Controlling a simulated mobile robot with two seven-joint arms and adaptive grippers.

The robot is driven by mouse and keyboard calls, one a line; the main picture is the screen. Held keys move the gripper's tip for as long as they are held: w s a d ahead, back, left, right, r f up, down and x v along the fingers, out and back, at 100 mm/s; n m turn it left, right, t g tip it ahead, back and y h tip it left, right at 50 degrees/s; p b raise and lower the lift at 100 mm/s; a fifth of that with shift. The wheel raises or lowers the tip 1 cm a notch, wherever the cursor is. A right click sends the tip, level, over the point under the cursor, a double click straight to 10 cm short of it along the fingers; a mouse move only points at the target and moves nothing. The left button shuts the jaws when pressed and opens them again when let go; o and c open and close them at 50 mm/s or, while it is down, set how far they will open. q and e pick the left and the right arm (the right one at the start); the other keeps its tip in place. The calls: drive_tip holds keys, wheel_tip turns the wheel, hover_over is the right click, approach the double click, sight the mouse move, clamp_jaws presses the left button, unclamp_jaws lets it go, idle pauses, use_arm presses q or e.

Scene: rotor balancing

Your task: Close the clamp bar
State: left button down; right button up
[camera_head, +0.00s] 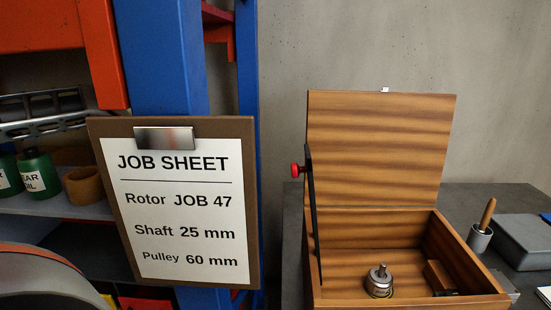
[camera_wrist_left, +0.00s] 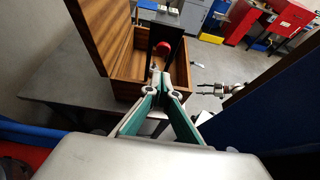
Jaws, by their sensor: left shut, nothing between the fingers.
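A dark bar (camera_head: 315,225) with a red knob (camera_head: 296,170) stands nearly upright at the left side of the open wooden box (camera_head: 410,299) in the head view; I take it for the clamp bar. In the left wrist view the dark bar (camera_wrist_left: 166,45) and the red knob (camera_wrist_left: 162,49) show beyond my fingers. My left gripper (camera_wrist_left: 164,84) is shut and empty, with its tips pointing toward the bar; whether they touch it I cannot tell. My right gripper (camera_wrist_left: 199,89) shows small in the left wrist view, open and empty, to the right of the box.
A small metal part (camera_head: 380,277) sits inside the box. A clipboard job sheet (camera_head: 175,210) hangs at left on a blue rack post (camera_head: 160,60). A wooden-handled tool in a cup (camera_head: 481,236) stands at right.

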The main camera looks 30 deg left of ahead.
use_arm(q)
drive_tip(key=w+d+f+p, duration=0.1)
drive_tip(key=w+d+p, duration=0.2)
drive_tip(key=d, duration=0.4)
drive_tip(key=shift+w+d+f, duration=0.15)
drive_tip(key=shift+w+f, duration=0.25)
drive_tip(key=shift+w, duration=0.2)
use_arm(e)
drive_tip(key=shift+s+d+r+h, duration=0.2)
drive_tip(key=shift+d+r, duration=0.05)
drive_tip(key=shift+d, duration=0.4)
drive_tip(key=shift+s+d+r+h, duration=0.2)
drive_tip(key=shift+d+r, duration=0.05)
drive_tip(key=shift+d, duration=0.35)
use_arm(q)
drive_tip(key=shift+w+d, duration=0.1)
use_arm(e)
drive_tip(key=shift+a+f, duration=0.1)
